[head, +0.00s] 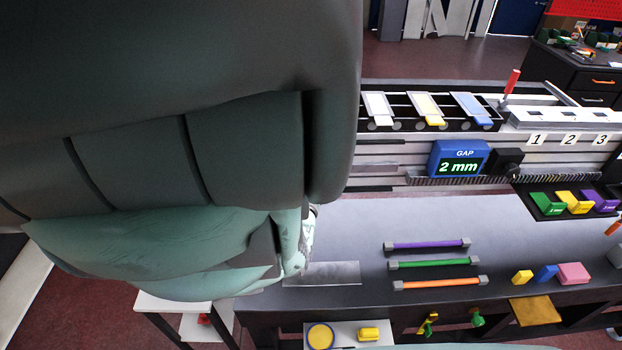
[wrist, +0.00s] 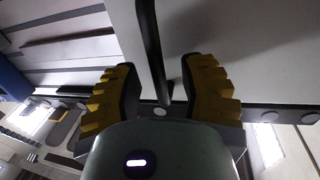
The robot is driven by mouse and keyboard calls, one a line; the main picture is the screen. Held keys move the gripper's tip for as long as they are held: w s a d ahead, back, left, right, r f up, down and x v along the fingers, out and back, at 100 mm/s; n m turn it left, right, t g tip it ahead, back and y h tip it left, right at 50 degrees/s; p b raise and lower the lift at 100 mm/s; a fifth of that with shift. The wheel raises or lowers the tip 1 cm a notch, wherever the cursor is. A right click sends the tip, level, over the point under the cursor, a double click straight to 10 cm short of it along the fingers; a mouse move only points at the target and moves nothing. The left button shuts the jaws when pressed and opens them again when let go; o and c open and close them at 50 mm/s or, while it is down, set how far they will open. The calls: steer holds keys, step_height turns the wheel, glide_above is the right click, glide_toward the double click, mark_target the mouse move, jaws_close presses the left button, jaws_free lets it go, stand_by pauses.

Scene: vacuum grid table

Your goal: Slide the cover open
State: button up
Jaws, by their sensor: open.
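My gripper (wrist: 160,72) shows in the wrist view with its two yellow ridged fingers apart. A dark upright bar handle (wrist: 150,42) runs between the fingers, with visible gaps on both sides. The handle stands in front of a plain light grey panel (wrist: 235,28), which looks like the cover. A dark rail (wrist: 268,110) crosses behind the fingers along the panel's edge. In the head view my own arm fills the left half and hides the gripper, the handle and the cover.
In the head view, a grey worktop (head: 430,220) carries purple (head: 427,244), green (head: 433,264) and orange (head: 437,283) rods. A blue gap display (head: 459,160) reads 2 mm. Coloured blocks (head: 546,275) lie at the right. Slatted rails (wrist: 68,45) show left in the wrist view.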

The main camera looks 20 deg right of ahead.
jaws_close()
stand_by(0.4)
